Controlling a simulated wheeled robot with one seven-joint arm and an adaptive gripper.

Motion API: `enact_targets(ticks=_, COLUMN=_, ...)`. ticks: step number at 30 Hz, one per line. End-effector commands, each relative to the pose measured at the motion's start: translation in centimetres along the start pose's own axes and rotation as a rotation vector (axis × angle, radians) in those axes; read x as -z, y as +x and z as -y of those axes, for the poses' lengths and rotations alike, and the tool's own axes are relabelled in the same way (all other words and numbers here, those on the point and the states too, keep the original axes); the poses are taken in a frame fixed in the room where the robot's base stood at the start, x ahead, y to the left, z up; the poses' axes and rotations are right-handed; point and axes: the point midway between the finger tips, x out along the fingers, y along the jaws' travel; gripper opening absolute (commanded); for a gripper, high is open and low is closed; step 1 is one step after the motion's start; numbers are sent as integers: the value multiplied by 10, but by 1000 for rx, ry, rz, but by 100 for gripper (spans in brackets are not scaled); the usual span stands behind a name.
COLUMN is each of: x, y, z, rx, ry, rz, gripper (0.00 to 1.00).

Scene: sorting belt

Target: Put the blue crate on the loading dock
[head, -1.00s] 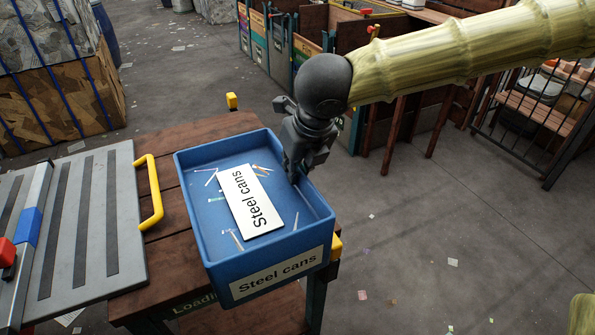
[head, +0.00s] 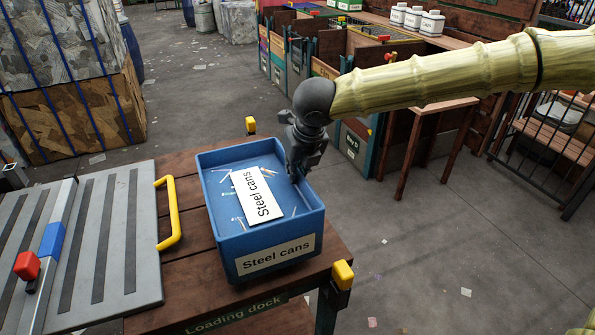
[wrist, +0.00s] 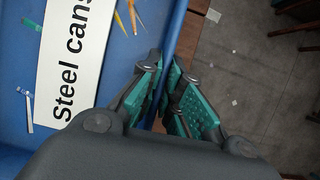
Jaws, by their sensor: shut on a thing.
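The blue crate (head: 222,238), labelled "Steel cans", is over the wooden top of the loading dock (head: 190,275) in the head view. It looks level. I cannot tell whether its base touches the boards or hangs just above them. A white "Steel cans" card (head: 256,196) and several small thin scraps lie inside it. My gripper (head: 297,178) is at the crate's right wall. In the wrist view, the green-padded fingers of my gripper (wrist: 172,92) are closed on either side of the blue wall (wrist: 174,40). The crate's underside is hidden.
A grey slatted plate (head: 110,240) with a yellow handle (head: 172,215) lies just left of the crate. Yellow corner posts (head: 343,274) mark the dock's edge. Wooden bins (head: 350,60) stand behind. The floor to the right is mostly open.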

Motion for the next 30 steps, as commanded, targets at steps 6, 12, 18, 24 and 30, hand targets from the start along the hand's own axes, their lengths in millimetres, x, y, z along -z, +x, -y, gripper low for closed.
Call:
enact_targets(ticks=6, x=4, y=13, z=0, rx=-2, ry=2, rz=1, gripper=0)
enact_targets(ticks=12, x=9, y=26, z=1, rx=-2, ry=2, rz=2, gripper=0)
enact_targets(ticks=18, x=11, y=31, z=1, rx=-2, ry=2, rz=3, gripper=0)
enact_targets(ticks=24, x=11, y=31, z=1, rx=-2, ry=2, rz=3, gripper=0)
enact_targets(ticks=30, x=14, y=34, z=2, rx=0, ry=1, rz=0, gripper=18)
